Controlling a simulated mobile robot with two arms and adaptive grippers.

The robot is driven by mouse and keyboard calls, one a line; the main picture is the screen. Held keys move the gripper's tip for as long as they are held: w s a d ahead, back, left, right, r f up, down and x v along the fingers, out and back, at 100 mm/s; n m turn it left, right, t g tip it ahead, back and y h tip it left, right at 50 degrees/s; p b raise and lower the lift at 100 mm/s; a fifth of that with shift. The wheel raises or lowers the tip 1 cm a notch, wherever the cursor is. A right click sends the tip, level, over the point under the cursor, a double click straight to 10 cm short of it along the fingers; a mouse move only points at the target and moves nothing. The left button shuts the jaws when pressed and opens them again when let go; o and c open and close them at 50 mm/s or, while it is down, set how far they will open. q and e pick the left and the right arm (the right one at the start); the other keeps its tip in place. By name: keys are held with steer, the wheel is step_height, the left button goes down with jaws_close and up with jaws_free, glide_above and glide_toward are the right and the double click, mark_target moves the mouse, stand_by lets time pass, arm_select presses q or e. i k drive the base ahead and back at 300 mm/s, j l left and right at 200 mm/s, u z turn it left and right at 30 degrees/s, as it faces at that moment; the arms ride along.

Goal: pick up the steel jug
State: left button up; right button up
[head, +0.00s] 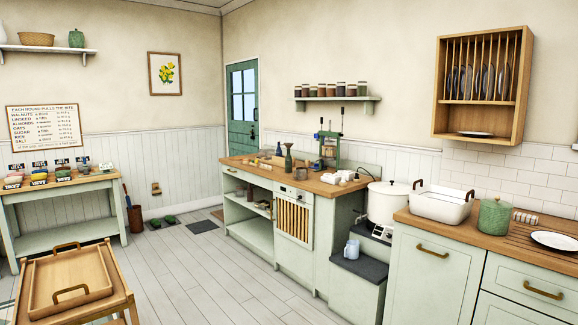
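A small pale blue-grey jug (351,249) stands upright on the dark top of a low step unit (362,266), below the big white pot. It is the only jug I can make out; its colour looks pale rather than plainly steel, so I cannot tell for sure that it is the steel jug. Nothing holds it. Neither of my grippers shows in the head view.
A large white pot (388,203) stands behind the jug. The green counter (410,270) is to its right and a wooden-topped workbench (325,187) to its left. A wooden trolley (75,275) is front left. The floor (220,270) between is clear.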

mark_target(301, 172)
steer(key=i+u, duration=0.25)
steer(key=i, duration=1.45)
